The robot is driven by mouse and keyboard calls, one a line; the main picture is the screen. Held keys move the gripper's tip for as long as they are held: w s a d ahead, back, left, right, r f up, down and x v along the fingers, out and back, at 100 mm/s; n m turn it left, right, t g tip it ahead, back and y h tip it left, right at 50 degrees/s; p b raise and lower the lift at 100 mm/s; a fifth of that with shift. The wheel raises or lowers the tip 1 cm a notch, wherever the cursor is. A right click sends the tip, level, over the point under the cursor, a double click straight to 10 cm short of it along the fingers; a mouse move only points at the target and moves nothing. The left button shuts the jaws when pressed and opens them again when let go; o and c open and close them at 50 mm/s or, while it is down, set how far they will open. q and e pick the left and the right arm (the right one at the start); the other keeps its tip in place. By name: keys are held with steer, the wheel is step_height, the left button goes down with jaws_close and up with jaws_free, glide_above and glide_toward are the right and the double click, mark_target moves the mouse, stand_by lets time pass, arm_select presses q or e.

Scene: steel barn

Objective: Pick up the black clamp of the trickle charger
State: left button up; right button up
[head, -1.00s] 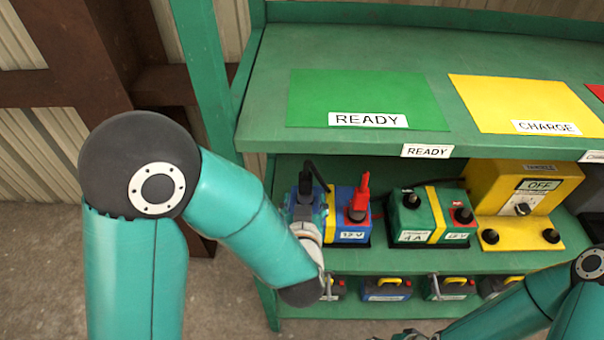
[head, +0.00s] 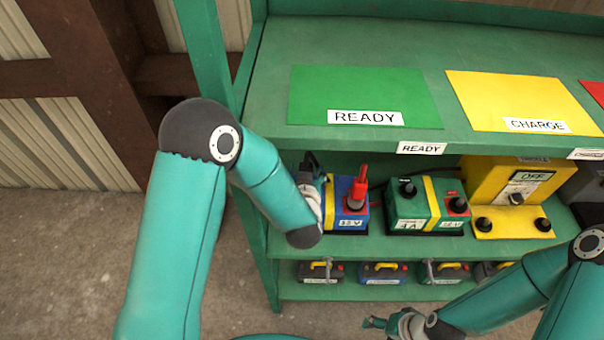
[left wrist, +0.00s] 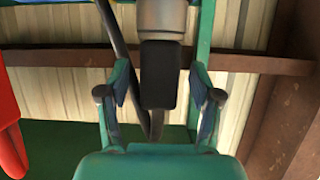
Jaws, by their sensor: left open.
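The black clamp (left wrist: 160,75) stands between the two fingers of my left gripper (left wrist: 158,96) in the left wrist view. The fingers are open, with a gap on each side of the clamp. It grips a grey post (left wrist: 162,18). In the head view my left gripper (head: 312,172) is at the left end of the blue 12 V battery (head: 347,222), and the arm hides much of the clamp. The red clamp (head: 357,187) sits on the battery's right post. My right gripper (head: 383,323) is low at the front; its jaws are too small to judge.
The trickle charger (head: 428,205), green with a yellow band, stands right of the battery. A yellow box (head: 495,185) marked OFF is farther right. The upper shelf (head: 350,55) overhangs them. A lower shelf (head: 345,290) holds several small batteries. A black cable (left wrist: 125,65) runs beside the clamp.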

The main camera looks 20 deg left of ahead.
arm_select(q)
jaws_close()
stand_by(0.4)
